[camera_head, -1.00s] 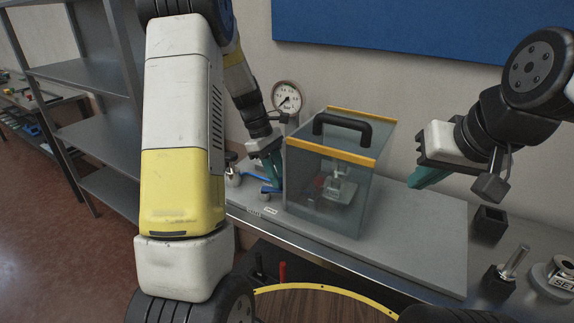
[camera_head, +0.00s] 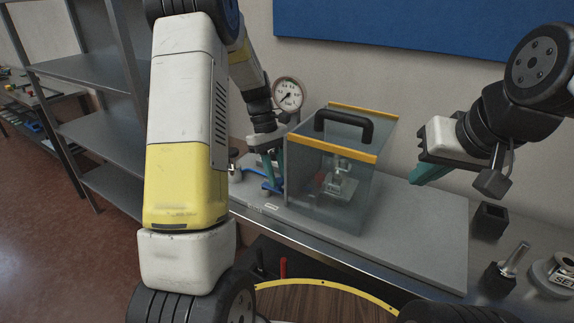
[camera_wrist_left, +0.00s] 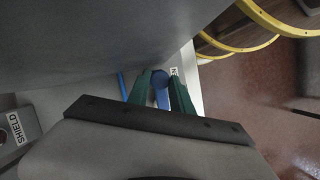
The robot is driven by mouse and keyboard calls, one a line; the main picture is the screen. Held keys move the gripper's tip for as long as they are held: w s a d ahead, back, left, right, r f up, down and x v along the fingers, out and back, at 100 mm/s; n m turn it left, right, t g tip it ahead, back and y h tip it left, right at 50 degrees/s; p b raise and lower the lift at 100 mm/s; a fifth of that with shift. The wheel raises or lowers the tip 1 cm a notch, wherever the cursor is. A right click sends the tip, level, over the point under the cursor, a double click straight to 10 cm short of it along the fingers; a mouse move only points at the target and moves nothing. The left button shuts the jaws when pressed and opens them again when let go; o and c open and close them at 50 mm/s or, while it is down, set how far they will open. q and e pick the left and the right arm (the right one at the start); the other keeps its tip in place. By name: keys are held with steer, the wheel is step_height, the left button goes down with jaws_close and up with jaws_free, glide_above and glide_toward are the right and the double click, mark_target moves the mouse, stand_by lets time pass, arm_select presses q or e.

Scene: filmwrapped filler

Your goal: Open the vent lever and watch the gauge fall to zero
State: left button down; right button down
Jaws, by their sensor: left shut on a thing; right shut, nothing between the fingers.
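The pressure gauge (camera_head: 288,95) stands behind the clear box, a round white dial with a dark needle. Its needle points to the lower left; its numbers are too small to read. The blue vent lever (camera_head: 272,186) sits low at the left side of the box, partly hidden by my left gripper. My left gripper (camera_head: 274,172), with green fingers, is shut on the lever. In the left wrist view, the blue lever end (camera_wrist_left: 160,80) shows between the green fingers (camera_wrist_left: 160,94). My right gripper (camera_head: 430,174) is shut and empty, in the air right of the box.
A clear box (camera_head: 305,205) with yellow edges and a black handle (camera_head: 343,128) covers a small metal fixture on the grey board (camera_head: 420,235). A black square holder (camera_head: 489,222) and metal parts stand at the right. My left arm hides part of the bench's left.

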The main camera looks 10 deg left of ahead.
arm_select(q)
steer(key=c, duration=1.1)
jaws_free()
steer(key=shift+c, duration=0.2)
